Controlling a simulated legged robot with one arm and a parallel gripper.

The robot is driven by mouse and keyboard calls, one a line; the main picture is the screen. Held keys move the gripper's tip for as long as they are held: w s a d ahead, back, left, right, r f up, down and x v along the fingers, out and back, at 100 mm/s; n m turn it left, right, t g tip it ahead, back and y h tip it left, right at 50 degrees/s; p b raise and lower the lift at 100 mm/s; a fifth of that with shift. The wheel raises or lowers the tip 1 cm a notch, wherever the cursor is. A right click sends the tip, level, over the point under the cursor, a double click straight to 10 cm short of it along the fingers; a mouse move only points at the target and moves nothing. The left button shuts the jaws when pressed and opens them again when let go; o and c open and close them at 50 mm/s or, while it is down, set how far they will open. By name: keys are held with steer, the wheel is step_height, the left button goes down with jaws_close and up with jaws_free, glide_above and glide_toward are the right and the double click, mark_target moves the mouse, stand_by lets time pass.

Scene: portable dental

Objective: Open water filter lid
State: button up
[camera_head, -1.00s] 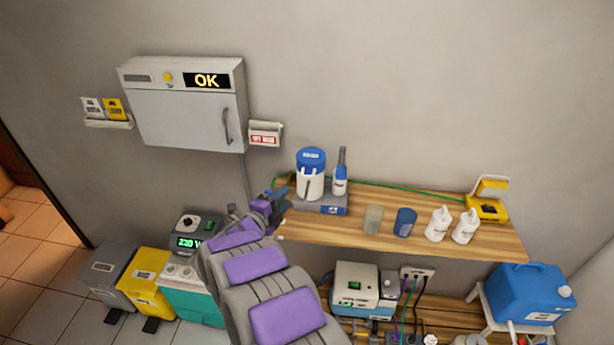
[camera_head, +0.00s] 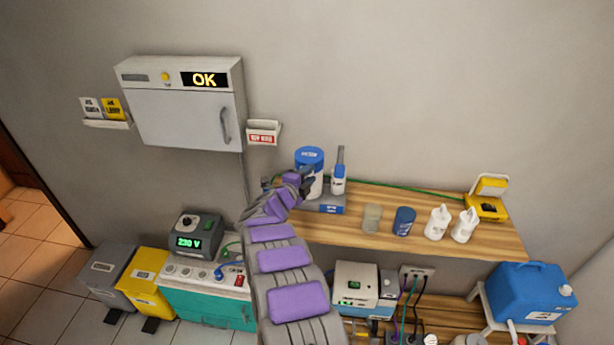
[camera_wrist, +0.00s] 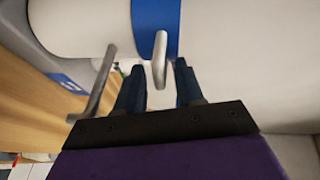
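The water filter is a white cylinder with a blue lid (camera_head: 310,157), standing at the left end of the wooden shelf. The lid appears closed.
A beaker (camera_head: 371,218), a blue cup (camera_head: 404,221) and white bottles (camera_head: 438,223) stand along the wooden shelf (camera_head: 330,230).

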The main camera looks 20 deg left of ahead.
steer(key=shift+d, duration=0.15)
steer(key=shift+a+f, duration=0.1)
steer(key=shift+a, duration=0.15)
steer(key=c, duration=0.4)
steer(key=shift+c, duration=1.4)
jaws_close()
steer(key=shift+d, duration=0.1)
